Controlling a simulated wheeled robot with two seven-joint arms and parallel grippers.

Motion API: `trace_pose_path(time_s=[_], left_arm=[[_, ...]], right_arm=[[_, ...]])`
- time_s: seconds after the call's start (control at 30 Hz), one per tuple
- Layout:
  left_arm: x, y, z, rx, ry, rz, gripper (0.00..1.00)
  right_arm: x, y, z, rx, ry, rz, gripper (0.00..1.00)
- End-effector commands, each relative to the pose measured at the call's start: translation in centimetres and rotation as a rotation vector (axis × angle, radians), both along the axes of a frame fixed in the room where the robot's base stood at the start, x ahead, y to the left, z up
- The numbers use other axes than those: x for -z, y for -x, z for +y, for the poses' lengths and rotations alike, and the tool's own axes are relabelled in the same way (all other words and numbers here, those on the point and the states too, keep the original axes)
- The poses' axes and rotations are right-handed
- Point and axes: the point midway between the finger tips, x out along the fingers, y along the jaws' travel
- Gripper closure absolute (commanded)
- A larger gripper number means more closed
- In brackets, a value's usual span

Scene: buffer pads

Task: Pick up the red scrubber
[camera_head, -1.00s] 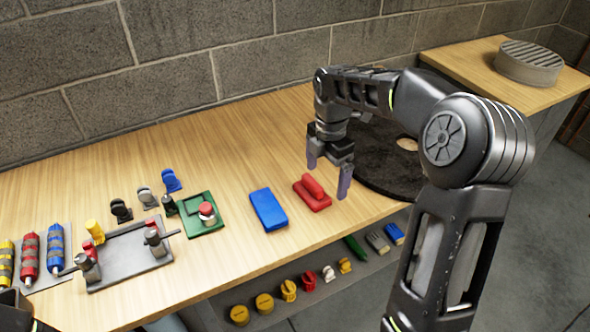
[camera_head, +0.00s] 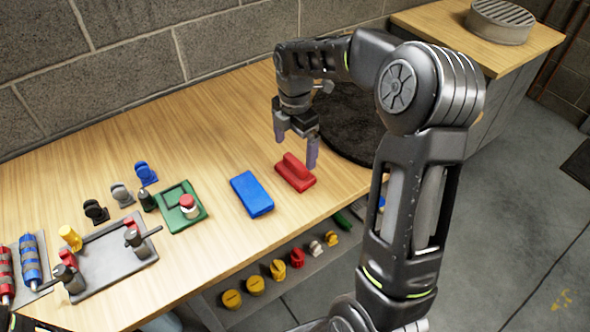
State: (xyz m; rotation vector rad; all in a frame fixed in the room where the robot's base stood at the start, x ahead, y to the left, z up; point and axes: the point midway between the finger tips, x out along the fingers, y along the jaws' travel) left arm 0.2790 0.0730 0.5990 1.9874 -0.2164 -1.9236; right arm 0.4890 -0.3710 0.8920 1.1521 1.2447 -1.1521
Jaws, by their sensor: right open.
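The red scrubber (camera_head: 296,174), a flat red block with a raised handle, lies on the wooden bench (camera_head: 215,110) right of a blue block (camera_head: 251,194). My right gripper (camera_head: 295,152) is open above the scrubber, its fingers pointing down. Nothing is between the fingers that I can see, and the exact height above the scrubber is hard to tell. My left gripper is not in view.
A dark round mat (camera_head: 345,125) lies right of the scrubber, partly behind my arm. A green plate with a red knob (camera_head: 187,201) and a grey tray (camera_head: 110,262) stand to the left. A lower shelf (camera_head: 270,290) holds several coloured parts. The bench is clear behind the scrubber.

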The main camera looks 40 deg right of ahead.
Motion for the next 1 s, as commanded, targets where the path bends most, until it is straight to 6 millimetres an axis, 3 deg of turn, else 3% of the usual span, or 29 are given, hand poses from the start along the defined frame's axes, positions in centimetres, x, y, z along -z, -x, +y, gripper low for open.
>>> trace_pose_path(time_s=[0.27, 0.67, 1.0], left_arm=[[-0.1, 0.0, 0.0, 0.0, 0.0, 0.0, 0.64], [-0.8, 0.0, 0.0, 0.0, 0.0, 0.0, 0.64], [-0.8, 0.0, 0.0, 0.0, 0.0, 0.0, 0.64]], right_arm=[[0.2, 0.0, 0.0, 0.001, 0.0, 0.001, 0.02], [5.0, 0.2, 0.0, 0.001, -0.001, 0.002, 0.02], [5.2, 0.2, 0.0, 0.001, 0.0, 0.0, 0.02]])
